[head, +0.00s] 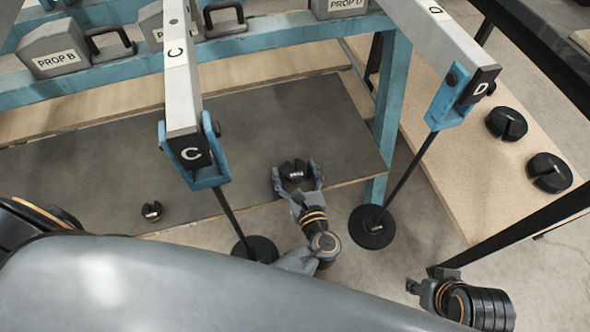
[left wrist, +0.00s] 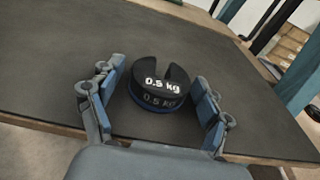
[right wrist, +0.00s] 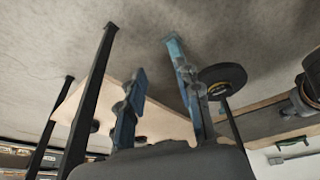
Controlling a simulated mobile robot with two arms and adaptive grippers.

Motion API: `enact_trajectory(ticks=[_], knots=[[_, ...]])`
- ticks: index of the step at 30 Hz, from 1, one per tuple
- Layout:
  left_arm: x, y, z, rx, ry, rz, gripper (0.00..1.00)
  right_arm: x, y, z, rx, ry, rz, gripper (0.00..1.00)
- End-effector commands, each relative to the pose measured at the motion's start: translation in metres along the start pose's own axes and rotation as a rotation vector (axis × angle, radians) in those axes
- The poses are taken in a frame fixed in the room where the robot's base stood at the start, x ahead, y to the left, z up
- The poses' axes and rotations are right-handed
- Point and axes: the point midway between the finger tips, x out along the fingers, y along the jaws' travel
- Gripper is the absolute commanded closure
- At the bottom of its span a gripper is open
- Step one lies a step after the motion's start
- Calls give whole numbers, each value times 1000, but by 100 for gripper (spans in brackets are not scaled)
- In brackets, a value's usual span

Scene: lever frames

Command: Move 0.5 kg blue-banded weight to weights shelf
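The black 0.5 kg weight (left wrist: 160,87), slotted and with a blue band at its base, stands on the dark grey mat (left wrist: 60,70). It also shows in the head view (head: 294,171). My left gripper (head: 297,178) is open, its two fingers (left wrist: 160,108) on either side of the weight, with gaps visible at both sides. My right gripper (head: 421,284) is at the lower right in the head view; in the right wrist view its fingers (right wrist: 158,85) are apart and empty. A tan board (head: 455,165) at right holds black slotted weights; no label shows it as the weights shelf.
Beams C (head: 180,80) and D (head: 440,40) reach over the work area, with rods ending in black discs (head: 263,250) (head: 372,228). A smaller black weight (head: 152,211) stands on the mat at left. A blue frame (head: 390,100) stands between mat and board.

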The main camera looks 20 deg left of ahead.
Motion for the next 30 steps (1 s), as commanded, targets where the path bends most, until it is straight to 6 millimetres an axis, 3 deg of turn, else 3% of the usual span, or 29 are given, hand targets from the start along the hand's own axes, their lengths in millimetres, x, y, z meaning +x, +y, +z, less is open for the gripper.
enact_trajectory(ticks=[11,24,30], knots=[[-9,0,2,0,3,-1,22,-2,0,-2,0,7,0,66],[-96,0,3,-1,3,-1,22,52,-2,3,-3,-28,-5,66],[-117,0,3,-1,0,-1,22,62,-3,4,-3,-31,-6,66]])
